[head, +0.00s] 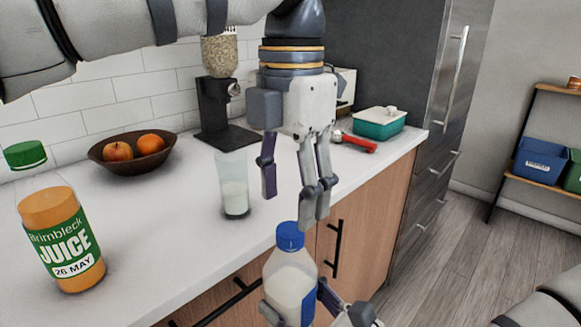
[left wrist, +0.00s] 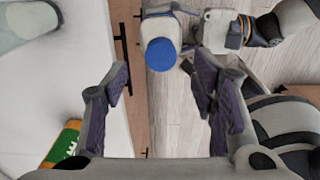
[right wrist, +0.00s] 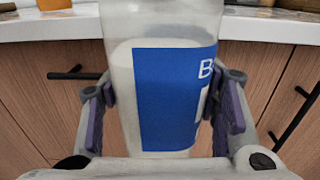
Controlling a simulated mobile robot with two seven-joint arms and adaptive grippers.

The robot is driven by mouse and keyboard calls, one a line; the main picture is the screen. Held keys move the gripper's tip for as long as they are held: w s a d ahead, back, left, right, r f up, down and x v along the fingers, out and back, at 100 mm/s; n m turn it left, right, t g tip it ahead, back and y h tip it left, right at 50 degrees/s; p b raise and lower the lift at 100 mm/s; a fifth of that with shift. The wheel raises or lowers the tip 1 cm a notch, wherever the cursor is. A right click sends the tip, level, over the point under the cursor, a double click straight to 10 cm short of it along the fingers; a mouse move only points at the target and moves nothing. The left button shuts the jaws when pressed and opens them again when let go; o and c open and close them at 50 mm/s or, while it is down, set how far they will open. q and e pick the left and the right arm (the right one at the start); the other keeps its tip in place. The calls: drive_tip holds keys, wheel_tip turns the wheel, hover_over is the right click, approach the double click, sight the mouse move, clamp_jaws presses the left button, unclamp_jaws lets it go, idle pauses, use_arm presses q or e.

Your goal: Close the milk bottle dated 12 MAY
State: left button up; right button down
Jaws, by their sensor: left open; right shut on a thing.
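The milk bottle (head: 290,282) is clear with white milk and a blue label. It is upright in front of the counter, off its surface. Its blue cap (head: 290,236) sits at the bottle's mouth; I cannot tell whether it is tight. No date is readable; the right wrist view shows the blue label (right wrist: 170,100) with a white "B". My right gripper (right wrist: 160,112) is shut around the bottle's body. My left gripper (head: 293,203) is open, pointing down above the cap. In the left wrist view the cap (left wrist: 161,54) lies beyond the open, empty fingers.
An orange juice bottle (head: 67,240) with a green cap, marked 26 MAY, stands at left on the counter (head: 165,225). A clear container (head: 234,185) with white contents, a fruit bowl (head: 105,158), a grinder (head: 215,105) and a teal box (head: 379,124) stand behind.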

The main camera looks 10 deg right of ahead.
sight(285, 247)
use_arm(q)
wheel_tip(285, 247, up, 7)
drive_tip(key=shift+r, duration=0.2)
idle(0.4)
